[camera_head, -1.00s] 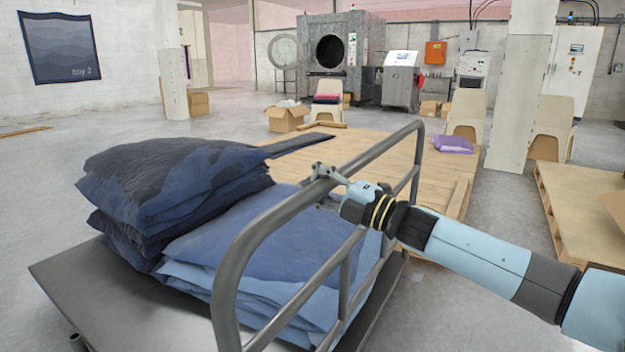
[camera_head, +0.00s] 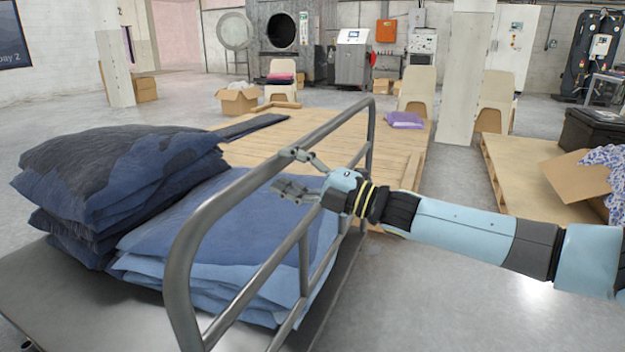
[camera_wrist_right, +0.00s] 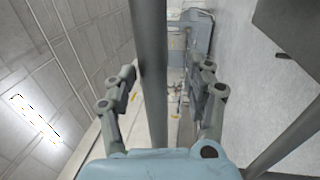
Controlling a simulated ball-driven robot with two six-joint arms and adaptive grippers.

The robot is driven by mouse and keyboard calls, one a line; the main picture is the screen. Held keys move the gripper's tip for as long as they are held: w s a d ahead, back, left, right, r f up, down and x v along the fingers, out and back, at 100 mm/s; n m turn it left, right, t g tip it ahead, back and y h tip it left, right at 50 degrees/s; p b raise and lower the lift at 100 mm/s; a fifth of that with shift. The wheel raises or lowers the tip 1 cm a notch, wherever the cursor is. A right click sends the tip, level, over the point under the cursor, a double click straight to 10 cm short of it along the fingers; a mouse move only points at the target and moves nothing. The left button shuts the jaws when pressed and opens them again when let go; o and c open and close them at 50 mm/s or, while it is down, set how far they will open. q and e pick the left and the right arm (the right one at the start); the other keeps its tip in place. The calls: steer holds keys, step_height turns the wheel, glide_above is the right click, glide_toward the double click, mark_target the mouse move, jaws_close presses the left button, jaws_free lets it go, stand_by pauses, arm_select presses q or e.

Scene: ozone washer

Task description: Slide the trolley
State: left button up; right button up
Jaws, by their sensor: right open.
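The trolley has a flat grey deck (camera_head: 75,310) and a tubular metal handle frame (camera_head: 227,203) on its right side. It carries a dark navy stack of folded fabric (camera_head: 110,180) and a lower blue stack (camera_head: 215,225). My right gripper (camera_head: 297,173) is open at the handle's upper rail, reaching in from the right. In the right wrist view, the rail (camera_wrist_right: 150,70) passes between the two spread fingers (camera_wrist_right: 163,95), with visible gaps on both sides. My left gripper is out of view.
A wooden platform (camera_head: 315,147) lies behind the trolley. A pallet (camera_head: 527,178) with an open cardboard box (camera_head: 570,175) is at the right. A white pillar (camera_head: 465,80) and pale chairs (camera_head: 417,90) stand farther back. Grey floor (camera_head: 480,310) is clear at the front right.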

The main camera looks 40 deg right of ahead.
steer(key=v, duration=0.6)
steer(key=shift+s, duration=0.25)
steer(key=shift+d, duration=0.1)
